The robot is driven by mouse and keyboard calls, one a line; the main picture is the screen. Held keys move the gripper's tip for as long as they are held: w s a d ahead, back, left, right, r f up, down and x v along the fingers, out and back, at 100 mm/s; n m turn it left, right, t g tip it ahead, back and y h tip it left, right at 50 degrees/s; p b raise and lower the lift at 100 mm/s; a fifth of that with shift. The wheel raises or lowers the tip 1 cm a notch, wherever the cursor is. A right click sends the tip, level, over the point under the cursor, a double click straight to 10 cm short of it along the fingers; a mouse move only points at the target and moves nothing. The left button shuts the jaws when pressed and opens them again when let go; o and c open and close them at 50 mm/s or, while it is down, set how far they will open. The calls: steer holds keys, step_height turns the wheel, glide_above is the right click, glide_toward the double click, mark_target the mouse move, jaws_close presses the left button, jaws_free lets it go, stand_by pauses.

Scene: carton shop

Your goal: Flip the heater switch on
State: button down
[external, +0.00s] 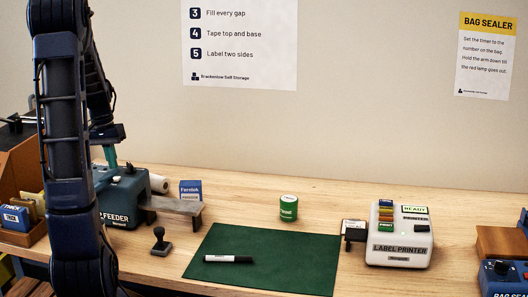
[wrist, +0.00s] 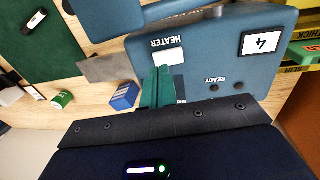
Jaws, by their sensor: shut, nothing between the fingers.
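The blue feeder (external: 125,190) stands at the left of the bench; only the end of its name, "P FEEDER", shows. In the wrist view its top panel (wrist: 205,65) carries an upside-down HEATER label with a white heater switch (wrist: 168,57) beside it. Whether the switch is on or off I cannot tell. My gripper (wrist: 158,88), with green fingers, is shut and empty. Its tips appear right beside the switch; contact is unclear. In the external view my gripper (external: 111,158) is just over the feeder's top, partly hidden by my arm.
The panel has a display reading 4 (wrist: 262,41) and dark round spots by READY. A blue box (external: 190,190), green tin (external: 288,207), tape dispenser-like stamp (external: 160,242), green mat (external: 265,262) with marker (external: 229,259), and label printer (external: 399,234) stand to the right.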

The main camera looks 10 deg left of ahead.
mark_target(116, 178)
steer(key=shift+d+f, duration=0.2)
steer(key=shift+f, duration=1.25)
steer(key=shift+d+f+y, duration=0.1)
steer(key=shift+f+y, duration=0.15)
steer(key=shift+y, duration=0.05)
steer(key=shift+s, duration=0.1)
steer(key=shift+a+r, duration=0.1)
steer(key=shift+a, duration=0.75)
step_height(116, 178, up, 14)
steer(key=a, duration=0.2)
steer(key=shift+d, duration=0.1)
